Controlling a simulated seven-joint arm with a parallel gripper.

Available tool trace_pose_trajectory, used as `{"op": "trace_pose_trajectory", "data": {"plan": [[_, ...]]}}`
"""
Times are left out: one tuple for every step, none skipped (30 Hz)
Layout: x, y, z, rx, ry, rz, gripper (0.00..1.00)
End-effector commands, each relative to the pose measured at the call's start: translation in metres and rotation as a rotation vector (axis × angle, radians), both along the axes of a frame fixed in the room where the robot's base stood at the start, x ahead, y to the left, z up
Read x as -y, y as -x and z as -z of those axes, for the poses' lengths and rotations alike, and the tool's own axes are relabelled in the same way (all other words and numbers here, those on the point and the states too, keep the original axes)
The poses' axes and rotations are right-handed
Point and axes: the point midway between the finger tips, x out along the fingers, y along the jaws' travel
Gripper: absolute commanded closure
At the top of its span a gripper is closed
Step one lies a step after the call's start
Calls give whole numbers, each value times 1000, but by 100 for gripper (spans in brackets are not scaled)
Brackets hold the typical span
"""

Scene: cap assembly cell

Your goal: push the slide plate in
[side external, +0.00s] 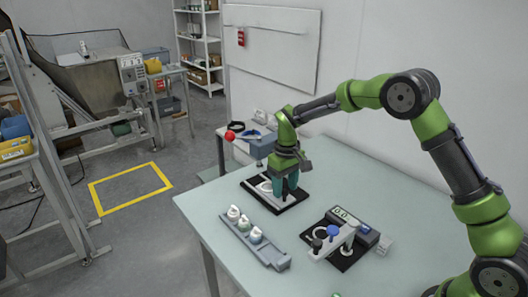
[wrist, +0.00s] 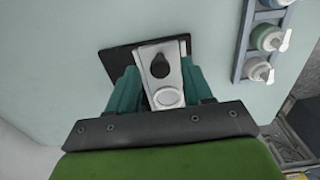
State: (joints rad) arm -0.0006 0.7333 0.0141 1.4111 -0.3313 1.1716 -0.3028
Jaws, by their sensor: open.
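My gripper (side external: 285,186) is open and points down over a black base plate (side external: 258,198) at the far side of the table. In the wrist view, a pale grey slide plate (wrist: 152,58) with a dark knob-like shape and a pale round part lies on the black base (wrist: 118,60). My gripper's teal fingers (wrist: 160,85) stand on either side of the slide plate. I cannot tell whether they touch it. In the side view the fingers hide most of the slide plate.
A grey rack (side external: 268,256) with several white-topped caps stands at the front. It also shows in the wrist view (wrist: 243,45). A device with a display (side external: 344,214), blue and black knobs stands to the right. The table left of the base is clear.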

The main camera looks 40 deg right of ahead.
Motion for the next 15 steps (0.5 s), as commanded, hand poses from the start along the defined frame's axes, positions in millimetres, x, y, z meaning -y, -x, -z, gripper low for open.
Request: {"op": "trace_pose_trajectory", "data": {"plan": [[0, -1, -6, 3, 1, 0, 50], [0, -1, -10, 4, 1, -1, 50], [0, -1, -17, 5, 1, -1, 50], [0, -1, -23, 7, 2, -2, 50], [0, -1, -29, 7, 1, -1, 50], [0, -1, -38, 7, 1, 0, 50], [0, -1, -46, 8, 1, -1, 50], [0, -1, -53, 8, 1, -1, 50], [0, -1, -63, 8, 1, -1, 50], [0, -1, -71, 8, 1, 0, 50], [0, -1, -79, 9, 0, -1, 50], [0, -1, -88, 8, 1, -1, 50], [0, -1, -96, 9, 1, -1, 50], [0, -1, -103, 9, 1, -2, 50], [0, -1, -112, 9, 1, -1, 50]]}}
